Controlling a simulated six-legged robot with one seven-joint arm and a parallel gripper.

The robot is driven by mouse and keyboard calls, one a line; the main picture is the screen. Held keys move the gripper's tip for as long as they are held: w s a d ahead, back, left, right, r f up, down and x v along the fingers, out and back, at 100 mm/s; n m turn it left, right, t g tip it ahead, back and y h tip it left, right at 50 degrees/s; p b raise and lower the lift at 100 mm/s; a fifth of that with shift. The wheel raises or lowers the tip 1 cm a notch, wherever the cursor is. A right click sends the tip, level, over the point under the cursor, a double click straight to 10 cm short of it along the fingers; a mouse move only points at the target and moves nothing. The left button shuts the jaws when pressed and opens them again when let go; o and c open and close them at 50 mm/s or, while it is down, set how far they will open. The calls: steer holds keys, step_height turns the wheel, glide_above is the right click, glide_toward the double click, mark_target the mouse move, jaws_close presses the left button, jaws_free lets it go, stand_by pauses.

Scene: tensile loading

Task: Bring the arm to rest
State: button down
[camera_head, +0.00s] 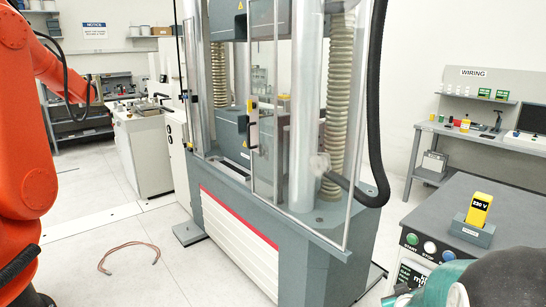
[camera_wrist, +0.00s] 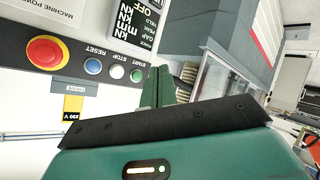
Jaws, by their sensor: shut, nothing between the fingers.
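My gripper shows in the wrist view, where its teal housing and black plate fill the bottom and its two green fingers (camera_wrist: 158,88) lie together, shut and empty. In the head view its teal and dark body (camera_head: 440,287) is at the lower right corner, in front of the control console (camera_head: 425,222); its fingertips are hard to make out there. In the wrist view the console panel lies beyond the fingers, with a red emergency button (camera_wrist: 47,52) and the blue, white and green buttons (camera_wrist: 115,70). I cannot tell the distance between fingers and panel.
The tensile machine (camera_head: 240,235) with glass guards stands in the centre of the head view. A yellow 230 V device (camera_head: 479,209) stands in a grey holder on the console. A wiring bench (camera_head: 480,136) is at the right. A copper-coloured hose (camera_head: 130,246) lies on the open floor.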

steer(key=s+a+r+g+y, duration=0.1)
steer(key=s+a+r+y, duration=0.25)
steer(key=a+r, duration=0.35)
steer(key=s+a+r+g, duration=0.2)
steer(key=s+a, duration=0.4)
steer(key=s, duration=0.3)
steer(key=s+a+r+m+g+y, duration=0.1)
steer(key=s+a+r, duration=0.4)
steer(key=s, duration=0.5)
steer(key=shift+a+g, duration=0.6)
steer(key=shift+a, duration=0.65)
steer(key=shift+s+d+r+y, duration=0.1)
steer(key=shift+y, duration=0.15)
